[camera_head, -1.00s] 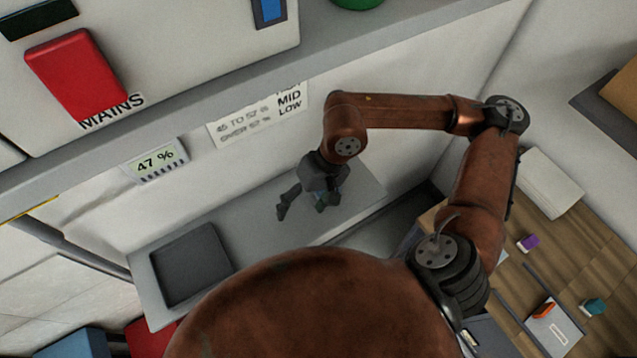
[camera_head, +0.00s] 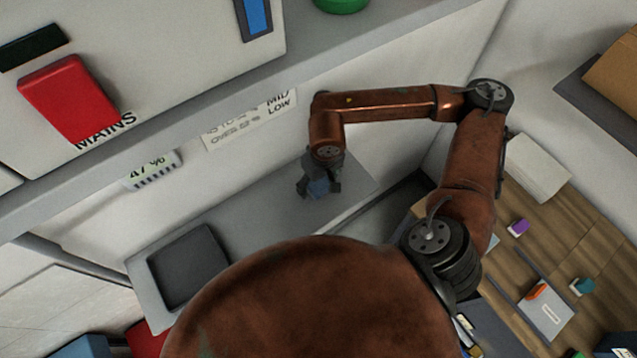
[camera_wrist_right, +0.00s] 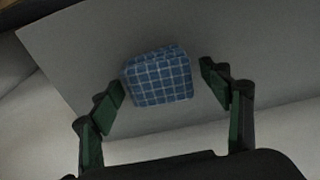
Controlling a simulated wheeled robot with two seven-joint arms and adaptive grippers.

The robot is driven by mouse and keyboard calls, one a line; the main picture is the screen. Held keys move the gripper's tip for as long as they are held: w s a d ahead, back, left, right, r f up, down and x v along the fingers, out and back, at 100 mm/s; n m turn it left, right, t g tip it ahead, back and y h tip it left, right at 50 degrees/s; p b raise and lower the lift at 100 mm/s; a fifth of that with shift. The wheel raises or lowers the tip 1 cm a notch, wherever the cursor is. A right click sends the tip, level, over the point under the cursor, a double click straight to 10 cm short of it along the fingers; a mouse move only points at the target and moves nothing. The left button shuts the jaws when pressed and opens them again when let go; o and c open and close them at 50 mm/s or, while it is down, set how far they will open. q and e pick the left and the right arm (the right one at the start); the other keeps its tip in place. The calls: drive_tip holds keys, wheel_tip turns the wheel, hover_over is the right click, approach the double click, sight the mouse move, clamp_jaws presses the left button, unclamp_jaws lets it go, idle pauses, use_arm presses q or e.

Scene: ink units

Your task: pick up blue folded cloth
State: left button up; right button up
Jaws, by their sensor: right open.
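The blue folded cloth (camera_wrist_right: 160,78), with a pale grid pattern, lies on the grey shelf (camera_wrist_right: 90,45) in the right wrist view. It also shows in the head view (camera_head: 319,187), partly covered by my right gripper. My right gripper (camera_wrist_right: 163,85) is open, with one green-padded finger on each side of the cloth. Gaps show between the fingers and the cloth, the left one near its lower left edge. In the head view my right gripper (camera_head: 318,190) is directly above the cloth. My left gripper is not in view.
A dark square tray (camera_head: 188,266) sits on the left of the grey shelf. A wall with signs rises behind it, under an overhanging ledge. A wooden desk (camera_head: 560,240) with papers and small coloured items is at the right.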

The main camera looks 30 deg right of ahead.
drive_tip(key=shift+c, duration=0.7)
drive_tip(key=c, duration=1.1)
drive_tip(key=shift+r, duration=0.1)
drive_tip(key=shift+r+b, duration=0.5)
drive_tip(key=shift+r, duration=0.15)
drive_tip(key=s+a+r+b, duration=0.4)
drive_tip(key=s+a+r, duration=0.2)
drive_tip(key=s+r, duration=0.5)
drive_tip(key=shift+s+r+b, duration=0.25)
drive_tip(key=shift+s+b, duration=0.05)
drive_tip(key=shift+s, duration=0.55)
